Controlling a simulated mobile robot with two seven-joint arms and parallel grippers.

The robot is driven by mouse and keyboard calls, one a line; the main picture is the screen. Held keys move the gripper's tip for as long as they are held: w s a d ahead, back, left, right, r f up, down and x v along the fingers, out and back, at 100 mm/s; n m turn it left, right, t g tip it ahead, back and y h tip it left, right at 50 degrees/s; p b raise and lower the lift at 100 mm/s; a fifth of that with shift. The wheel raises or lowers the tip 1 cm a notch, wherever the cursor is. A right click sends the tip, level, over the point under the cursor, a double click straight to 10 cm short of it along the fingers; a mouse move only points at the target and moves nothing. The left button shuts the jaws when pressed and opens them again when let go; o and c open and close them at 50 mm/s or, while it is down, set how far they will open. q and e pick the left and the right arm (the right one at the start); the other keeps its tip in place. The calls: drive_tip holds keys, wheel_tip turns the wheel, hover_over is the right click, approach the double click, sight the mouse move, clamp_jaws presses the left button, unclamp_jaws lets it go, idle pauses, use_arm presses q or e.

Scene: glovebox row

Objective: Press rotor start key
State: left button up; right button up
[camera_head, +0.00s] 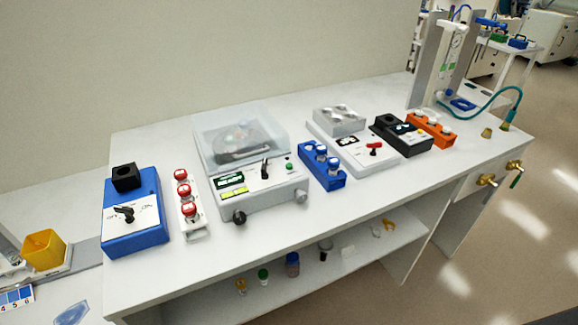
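A light grey benchtop machine (262,200) stands in the middle of the white bench in the head view. A clear lid (240,122) covers a dark round rotor (240,143) and looks closed. Its sloped front panel carries a lit green display (229,180), a yellow-green strip (232,193), a black lever-like knob (265,168) and a small green key (289,166) at the right. Which key is labelled start is too small to read. Neither of my grippers is in view.
Left of the machine stand a white rack with red-capped vials (188,212) and a blue mixer (135,228). Right of it are a blue rack (322,170), a white hotplate-like device (362,153), a black device (402,134) and an orange rack (430,129). The bench front (270,243) is clear.

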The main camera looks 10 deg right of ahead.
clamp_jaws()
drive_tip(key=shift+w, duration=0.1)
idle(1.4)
